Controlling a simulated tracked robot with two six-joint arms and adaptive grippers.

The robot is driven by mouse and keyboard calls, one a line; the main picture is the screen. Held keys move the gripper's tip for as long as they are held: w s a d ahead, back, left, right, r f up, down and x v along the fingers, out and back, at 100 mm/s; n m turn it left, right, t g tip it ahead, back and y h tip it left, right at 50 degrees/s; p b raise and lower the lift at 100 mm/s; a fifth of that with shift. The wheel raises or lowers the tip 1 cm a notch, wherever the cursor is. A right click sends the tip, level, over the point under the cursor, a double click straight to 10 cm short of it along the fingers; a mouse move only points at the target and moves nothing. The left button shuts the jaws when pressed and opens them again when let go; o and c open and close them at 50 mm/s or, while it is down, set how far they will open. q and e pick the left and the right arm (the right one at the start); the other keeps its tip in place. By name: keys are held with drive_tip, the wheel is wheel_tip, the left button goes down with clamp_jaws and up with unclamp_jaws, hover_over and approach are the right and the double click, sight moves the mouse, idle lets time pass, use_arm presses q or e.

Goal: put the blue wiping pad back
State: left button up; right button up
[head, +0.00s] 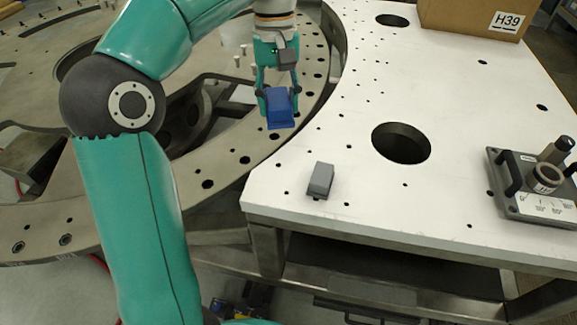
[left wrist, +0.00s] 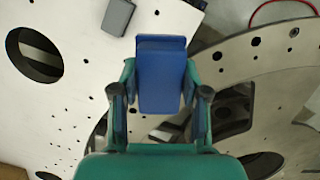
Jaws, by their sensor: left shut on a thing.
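The blue wiping pad (head: 280,107) is held by my left gripper (head: 279,92), which is shut on it. In the head view the pad hangs over the ring plate's holed rim, left of the white table's edge. In the left wrist view the blue pad (left wrist: 161,75) sits between the two fingers of my left gripper (left wrist: 160,95). I cannot tell its exact height above the plate. My right gripper is not in view.
A grey block (head: 320,180) lies on the white table (head: 290,205) near its front left corner. The table has a large round hole (head: 401,143). A cardboard box (head: 470,17) stands at the back, and a dial fixture (head: 535,200) sits at the right.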

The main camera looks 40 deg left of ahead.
use_arm(q)
drive_tip(key=f, duration=0.7)
drive_tip(key=f+b, duration=0.1)
drive_tip(key=f, duration=0.7)
drive_tip(key=shift+s+a, duration=0.15)
drive_tip(key=shift+s, duration=0.05)
drive_tip(key=shift+s+f, duration=0.1)
drive_tip(key=shift+f, duration=2)
drive_tip(key=o, duration=1.1)
drive_tip(key=shift+f, duration=0.1)
wheel_tip(320, 180, up, 12)
drive_tip(key=w+a, duration=0.1)
drive_tip(key=shift+a, duration=0.15)
drive_tip(key=shift+w, duration=0.1)
